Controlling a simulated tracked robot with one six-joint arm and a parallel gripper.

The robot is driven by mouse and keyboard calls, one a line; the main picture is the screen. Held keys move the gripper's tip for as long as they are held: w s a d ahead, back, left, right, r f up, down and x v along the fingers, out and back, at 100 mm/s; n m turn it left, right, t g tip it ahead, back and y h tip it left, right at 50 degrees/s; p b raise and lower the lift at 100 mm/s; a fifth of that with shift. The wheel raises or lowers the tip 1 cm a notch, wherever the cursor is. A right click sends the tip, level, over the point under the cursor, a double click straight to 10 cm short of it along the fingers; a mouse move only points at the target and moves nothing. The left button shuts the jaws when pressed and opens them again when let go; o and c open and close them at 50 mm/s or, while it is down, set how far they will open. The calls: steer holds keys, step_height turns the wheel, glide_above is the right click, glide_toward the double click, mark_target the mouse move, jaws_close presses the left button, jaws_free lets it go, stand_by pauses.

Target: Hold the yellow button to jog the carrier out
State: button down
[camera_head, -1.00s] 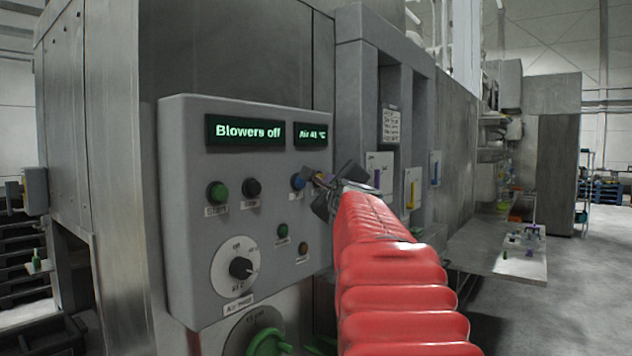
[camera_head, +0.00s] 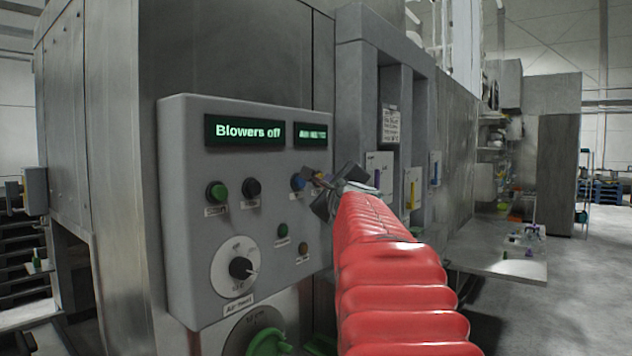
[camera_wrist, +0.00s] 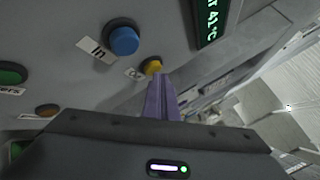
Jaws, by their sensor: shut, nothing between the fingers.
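The yellow button (camera_wrist: 153,66) shows in the wrist view on the grey panel, beside a larger blue button (camera_wrist: 123,39) labelled "In". My gripper (camera_wrist: 160,80) is shut and empty, its purple fingers together. Their tips overlap the lower edge of the yellow button in the wrist view; whether they touch or press it I cannot tell. In the head view my gripper (camera_head: 318,177) is at the right side of the control panel (camera_head: 180,125), just right of the blue button (camera_head: 298,182). The yellow button is hard to make out there. No carrier can be identified.
The panel also has a green button (camera_head: 217,192), a black button (camera_head: 252,187), small lower buttons and a dial (camera_head: 240,267). A display (camera_head: 245,131) reads "Blowers off". A green handle (camera_head: 268,343) sits below. Grey posts (camera_head: 355,110) stand right of the panel.

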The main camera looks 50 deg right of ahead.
steer(key=shift+s+d, duration=0.1)
steer(key=shift+s, duration=0.8)
steer(key=s, duration=0.5)
steer(key=shift+d, duration=0.25)
stand_by(0.7)
